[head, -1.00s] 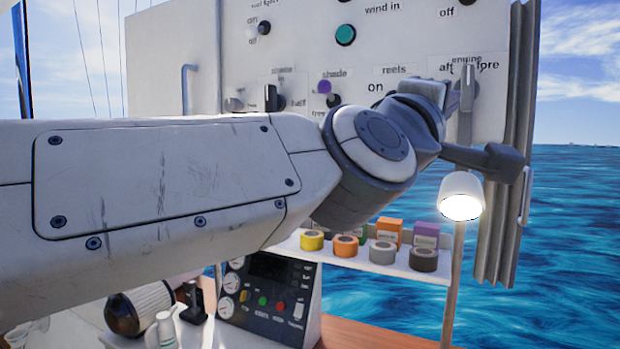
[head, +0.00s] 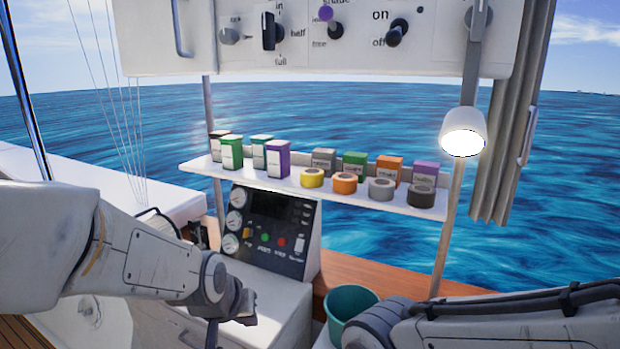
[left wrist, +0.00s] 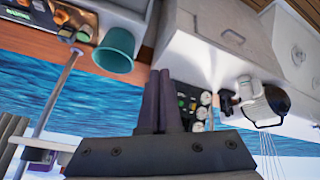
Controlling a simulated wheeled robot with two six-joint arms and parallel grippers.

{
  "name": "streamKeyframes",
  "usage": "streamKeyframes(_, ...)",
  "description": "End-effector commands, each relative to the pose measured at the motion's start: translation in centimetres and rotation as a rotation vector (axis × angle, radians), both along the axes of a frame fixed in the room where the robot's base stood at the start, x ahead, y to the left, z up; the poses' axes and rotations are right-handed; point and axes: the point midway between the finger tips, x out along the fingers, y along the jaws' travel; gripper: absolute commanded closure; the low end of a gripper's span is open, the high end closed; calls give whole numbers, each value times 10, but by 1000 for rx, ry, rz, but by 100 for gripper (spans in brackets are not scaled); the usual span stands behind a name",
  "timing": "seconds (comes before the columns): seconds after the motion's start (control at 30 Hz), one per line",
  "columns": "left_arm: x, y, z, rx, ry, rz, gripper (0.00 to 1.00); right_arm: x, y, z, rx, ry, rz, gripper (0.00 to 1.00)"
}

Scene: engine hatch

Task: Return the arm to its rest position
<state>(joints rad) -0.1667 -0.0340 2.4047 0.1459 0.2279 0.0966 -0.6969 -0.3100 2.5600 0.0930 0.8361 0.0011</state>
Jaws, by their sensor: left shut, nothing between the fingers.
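My left arm (head: 165,262) comes in from the left in the head view, lowered in front of the white cabinet. Its left gripper (head: 245,308) hangs at the lower middle left, near the cabinet top and below the gauge panel, partly hidden by the wrist. In the left wrist view the two dark fingers (left wrist: 161,98) are together with nothing between them. Part of my right arm (head: 480,318) shows at the bottom right; its gripper is out of sight.
A gauge panel (head: 262,232) with buttons stands behind the left gripper. A white shelf (head: 400,204) holds several small boxes and tape rolls. A teal bucket (head: 348,300) is by my right arm. A lit lamp (head: 463,130) hangs at right. A switch panel (head: 180,62) is above.

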Motion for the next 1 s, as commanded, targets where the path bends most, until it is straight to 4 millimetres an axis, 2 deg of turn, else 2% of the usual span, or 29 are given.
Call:
streamKeyframes(0.03, -10, 11, -11, 23, 39, 0, 100, 0, 0, 0, 0, 0, 0, 45)
streamKeyframes(0.2, -40, 39, -38, 84, 146, -15, 100, 0, 0, 0, 0, 0, 0, 45)
streamKeyframes(0.5, -91, 72, -69, 150, 310, -47, 100, 0, 0, 0, 0, 0, 0, 45)
streamKeyframes(0.77, -107, 26, -54, 158, 325, -195, 100, 0, 0, 0, 0, 0, 0, 45)
streamKeyframes(1.0, -140, -18, -38, 174, 358, -370, 100, 0, 0, -1, 0, 0, 0, 45)
